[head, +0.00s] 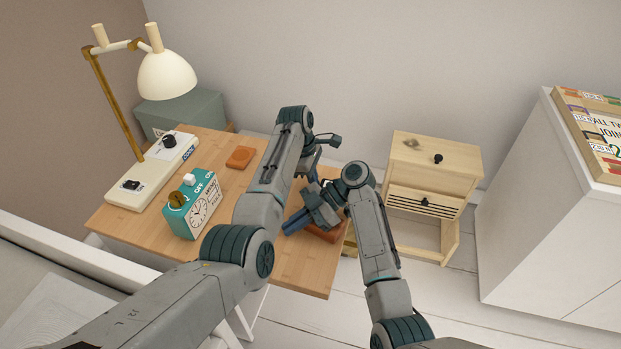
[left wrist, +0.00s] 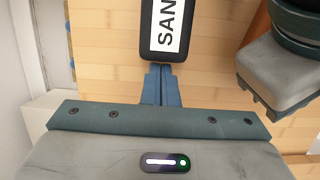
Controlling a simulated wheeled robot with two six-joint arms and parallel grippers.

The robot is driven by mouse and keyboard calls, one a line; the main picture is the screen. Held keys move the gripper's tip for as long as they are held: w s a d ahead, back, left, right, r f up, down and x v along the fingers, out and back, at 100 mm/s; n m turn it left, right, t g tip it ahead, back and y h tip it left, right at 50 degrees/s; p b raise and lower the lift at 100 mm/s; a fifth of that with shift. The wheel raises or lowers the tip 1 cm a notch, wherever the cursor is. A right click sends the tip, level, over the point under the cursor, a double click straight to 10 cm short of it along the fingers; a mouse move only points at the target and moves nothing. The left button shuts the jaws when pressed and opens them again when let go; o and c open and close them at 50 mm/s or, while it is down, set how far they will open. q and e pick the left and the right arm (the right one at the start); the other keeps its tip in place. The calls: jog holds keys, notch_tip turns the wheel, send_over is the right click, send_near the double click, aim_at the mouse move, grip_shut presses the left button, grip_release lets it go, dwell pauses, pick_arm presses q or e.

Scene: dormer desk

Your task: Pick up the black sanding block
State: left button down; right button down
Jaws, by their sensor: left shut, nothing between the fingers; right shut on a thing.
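The black sanding block (left wrist: 164,28) lies on the wooden desk at the top of the left wrist view, its white label reading "SAN" and its far end cut off. I cannot make it out in the head view. My left gripper (left wrist: 158,72) is shut and empty, its fingertips at the block's near end; I cannot tell if they touch it. In the head view my left arm partly hides that gripper. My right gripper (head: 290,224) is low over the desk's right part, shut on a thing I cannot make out.
A reddish-brown block (head: 326,234) is beside my right gripper, near the desk's right edge. An orange block (head: 240,157), a teal clock box (head: 194,206), a cream switch panel (head: 151,172) and a lamp (head: 167,76) stand farther left. A wooden cabinet (head: 432,170) stands beyond the desk.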

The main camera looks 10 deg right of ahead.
pick_arm(q)
jog(key=shift+a, duration=0.1)
jog(key=shift+w+a, duration=0.15)
jog(key=shift+a, duration=0.1)
jog(key=a, duration=0.1)
jog(key=w+a, duration=0.1)
jog(key=a, duration=0.1)
jog(key=v, duration=0.9)
jog(key=shift+r, duration=0.25)
jog(key=c, duration=1.9)
grip_release()
jog(key=shift+r, duration=0.25)
jog(key=o, duration=0.9)
jog(key=d, duration=0.1)
jog(key=d+r+h, duration=0.1)
jog(key=s+d, duration=0.1)
jog(key=shift+d+r+g, duration=0.1)
jog(key=shift+r+g, duration=0.25)
jog(key=shift+g, duration=0.05)
jog(key=shift+h, duration=0.3)
jog(key=x, duration=0.6)
jog(key=shift+s+d, duration=0.1)
jog(key=shift+d, duration=0.05)
jog(key=shift+x, duration=2.9)
